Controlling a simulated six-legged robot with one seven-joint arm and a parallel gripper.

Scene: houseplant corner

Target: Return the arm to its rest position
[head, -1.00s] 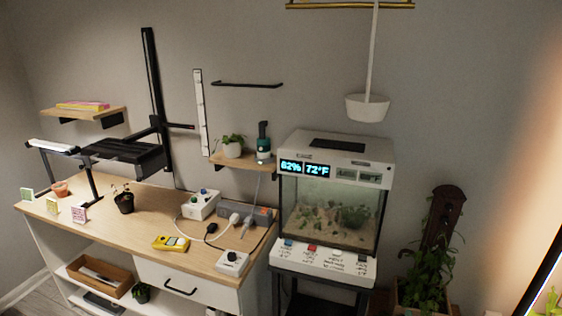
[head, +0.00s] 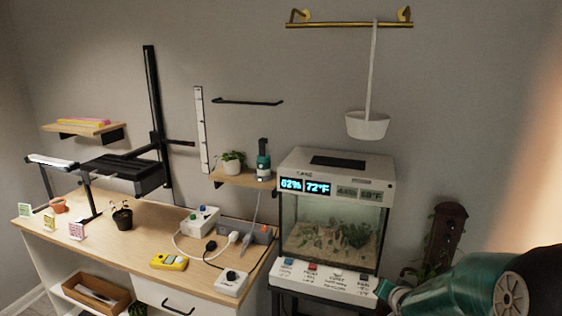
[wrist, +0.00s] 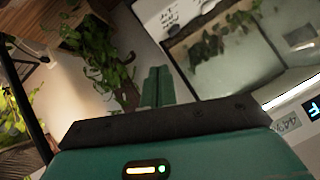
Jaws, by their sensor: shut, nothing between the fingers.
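My teal arm shows at the lower right of the head view, and its end, my gripper (head: 384,290), reaches left to the right edge of the white control panel (head: 325,277) below the terrarium. In the wrist view my gripper (wrist: 157,87) shows as two teal fingers side by side, closed with nothing between them. The terrarium (wrist: 225,50) is to the right of the fingers there, and a leafy plant (wrist: 98,60) is to their left. I cannot tell whether the fingertips touch the panel.
The terrarium (head: 333,225) stands right of the wooden desk (head: 140,250), which holds a potted seedling (head: 122,216), a yellow meter (head: 169,262) and cables. A white hanging pot (head: 367,125) hangs above. A climbing plant on a dark post (head: 445,235) is partly behind my arm.

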